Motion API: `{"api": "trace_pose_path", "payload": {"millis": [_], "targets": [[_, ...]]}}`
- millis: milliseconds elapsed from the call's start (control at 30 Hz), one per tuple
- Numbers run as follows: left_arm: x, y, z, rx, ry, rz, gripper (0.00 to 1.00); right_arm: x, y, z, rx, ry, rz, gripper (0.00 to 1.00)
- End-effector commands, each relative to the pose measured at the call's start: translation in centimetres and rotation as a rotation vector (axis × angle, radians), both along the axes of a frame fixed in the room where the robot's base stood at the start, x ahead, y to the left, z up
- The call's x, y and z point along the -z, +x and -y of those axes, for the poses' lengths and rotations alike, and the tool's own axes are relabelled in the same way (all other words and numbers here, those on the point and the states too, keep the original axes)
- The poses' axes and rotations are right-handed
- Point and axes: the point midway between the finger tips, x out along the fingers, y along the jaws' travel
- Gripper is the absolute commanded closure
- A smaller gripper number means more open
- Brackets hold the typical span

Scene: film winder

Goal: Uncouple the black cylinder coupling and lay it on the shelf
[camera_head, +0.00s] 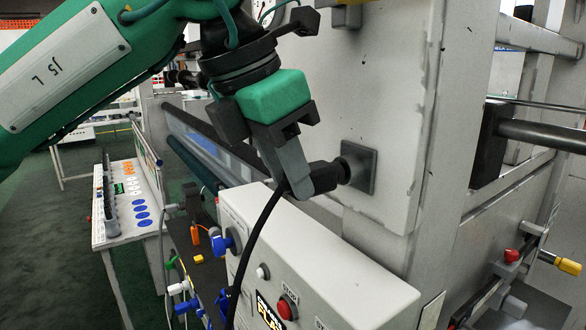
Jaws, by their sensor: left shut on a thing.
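The black cylinder coupling (333,173) is at a square grey socket plate (362,167) on the side of the pale machine panel. A black cable hangs down from it. My left gripper (305,180), with a green body and grey fingers, is shut on the coupling. The fingers hide part of the coupling, and I cannot tell whether it is still joined to the socket. A dark shelf (210,278) with small coloured parts on it is at the lower left, partly hidden by the control box. My right gripper is not in view.
A pale control box (340,275) with a red button (287,308) stands below the gripper. Blue and white connectors (222,242) stick out at its left side. A dark bar (540,135) juts out at the right. Green floor (50,220) is open at far left.

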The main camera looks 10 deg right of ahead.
Motion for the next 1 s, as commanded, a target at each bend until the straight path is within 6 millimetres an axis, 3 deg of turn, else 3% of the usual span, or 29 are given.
{"api": "trace_pose_path", "payload": {"millis": [633,1000], "targets": [[0.1,-0.7,-1.9,0.0,0.002,0.0,0.99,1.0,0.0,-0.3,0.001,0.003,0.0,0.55],[0.0,-0.7,-2.1,0.0,0.001,0.001,0.99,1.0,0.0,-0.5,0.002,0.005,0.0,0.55]]}}
